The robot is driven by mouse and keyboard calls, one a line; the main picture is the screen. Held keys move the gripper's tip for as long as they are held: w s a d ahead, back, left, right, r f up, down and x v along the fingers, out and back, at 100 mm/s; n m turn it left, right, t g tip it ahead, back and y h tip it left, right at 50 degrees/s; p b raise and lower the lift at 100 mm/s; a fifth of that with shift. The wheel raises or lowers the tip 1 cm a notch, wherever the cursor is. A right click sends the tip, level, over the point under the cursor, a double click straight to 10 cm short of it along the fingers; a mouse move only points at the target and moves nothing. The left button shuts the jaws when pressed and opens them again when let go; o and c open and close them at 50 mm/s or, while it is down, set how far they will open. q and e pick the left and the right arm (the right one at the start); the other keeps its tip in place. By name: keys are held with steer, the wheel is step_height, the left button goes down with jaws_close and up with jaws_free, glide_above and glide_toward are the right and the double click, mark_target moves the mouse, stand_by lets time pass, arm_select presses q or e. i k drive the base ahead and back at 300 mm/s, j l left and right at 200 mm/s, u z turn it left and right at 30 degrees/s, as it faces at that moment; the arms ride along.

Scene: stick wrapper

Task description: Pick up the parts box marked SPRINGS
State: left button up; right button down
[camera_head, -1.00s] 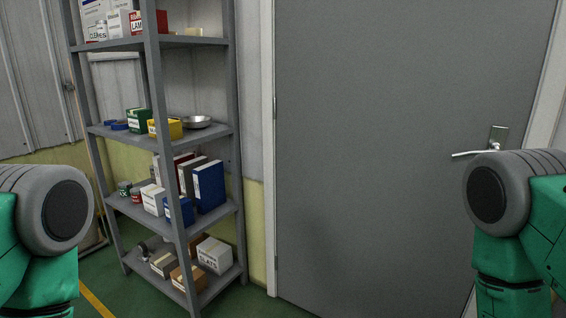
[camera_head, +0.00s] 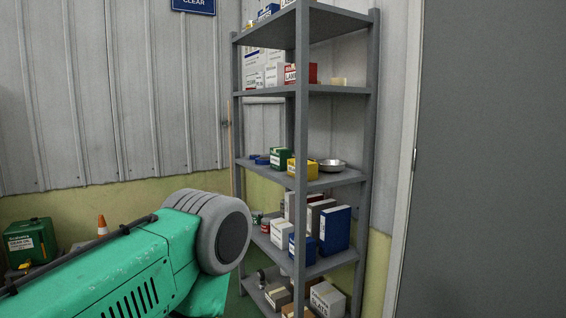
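A grey metal shelf rack (camera_head: 372,110) stands right of centre and holds several labelled boxes. On its middle shelf are a green box (camera_head: 280,160) and a yellow box (camera_head: 310,170), both with white labels too small to read. My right arm and gripper are out of view.
A metal bowl (camera_head: 331,165) sits beside the yellow box. Blue binders (camera_head: 335,228) and cartons (camera_head: 327,299) fill the lower shelves. A grey door (camera_head: 490,160) is at the right. A green container (camera_head: 31,243) and an orange cone (camera_head: 102,225) are at the far left.

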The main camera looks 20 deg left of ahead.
mark_target(278, 157)
steer(key=i+j, duration=0.15)
steer(key=j, duration=0.2)
steer(key=i+j+z, duration=0.1)
steer(key=j, duration=0.2)
steer(key=i+j, duration=0.2)
steer(key=j, duration=0.15)
steer(key=i+j+z, duration=0.1)
steer(key=j, duration=0.25)
